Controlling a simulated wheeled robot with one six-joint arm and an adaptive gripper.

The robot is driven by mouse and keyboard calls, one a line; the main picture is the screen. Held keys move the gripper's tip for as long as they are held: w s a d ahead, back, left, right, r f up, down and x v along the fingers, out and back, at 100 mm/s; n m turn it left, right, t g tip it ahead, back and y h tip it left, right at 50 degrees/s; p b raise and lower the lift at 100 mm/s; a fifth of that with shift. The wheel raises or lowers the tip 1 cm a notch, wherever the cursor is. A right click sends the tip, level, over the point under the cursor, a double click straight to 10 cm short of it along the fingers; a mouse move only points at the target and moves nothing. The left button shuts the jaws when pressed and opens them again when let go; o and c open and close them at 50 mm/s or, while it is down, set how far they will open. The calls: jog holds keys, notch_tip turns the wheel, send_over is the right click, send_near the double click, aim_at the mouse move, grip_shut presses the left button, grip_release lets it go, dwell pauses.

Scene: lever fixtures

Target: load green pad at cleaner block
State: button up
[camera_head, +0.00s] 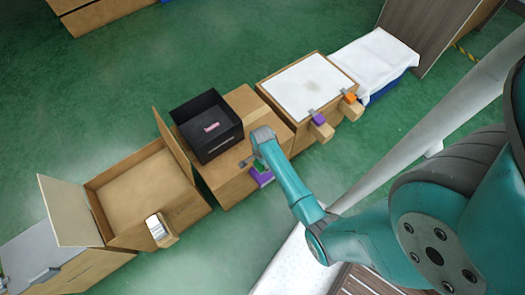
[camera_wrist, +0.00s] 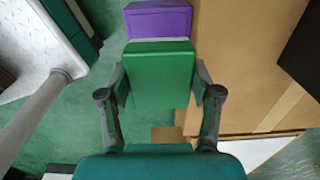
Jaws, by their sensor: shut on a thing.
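My gripper (camera_wrist: 160,90) is shut on a green pad (camera_wrist: 158,75), with one finger on each side of it in the wrist view. A pale strip and a purple block (camera_wrist: 158,20) lie directly beyond the pad's far edge; I cannot tell whether they touch it. In the head view my gripper (camera_head: 252,162) is at the front of the middle cardboard box, with the green pad (camera_head: 257,167) and purple block (camera_head: 262,179) partly hidden by my arm. I cannot tell which block is the cleaner block.
The middle box (camera_head: 228,189) carries a black open bin (camera_head: 219,146) with a pink item. To its right, a white-topped box (camera_head: 276,107) has purple (camera_head: 318,119) and orange (camera_head: 349,97) blocks on wooden brackets. An open box (camera_head: 103,209) stands left. Green floor is clear in front.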

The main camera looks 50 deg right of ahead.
aim_at(262, 169)
jog(key=shift+a+f, duration=0.15)
jog(key=shift+f, duration=2.85)
jog(key=shift+f, duration=0.55)
jog(key=shift+r, duration=3.55)
jog(key=shift+s, duration=0.1)
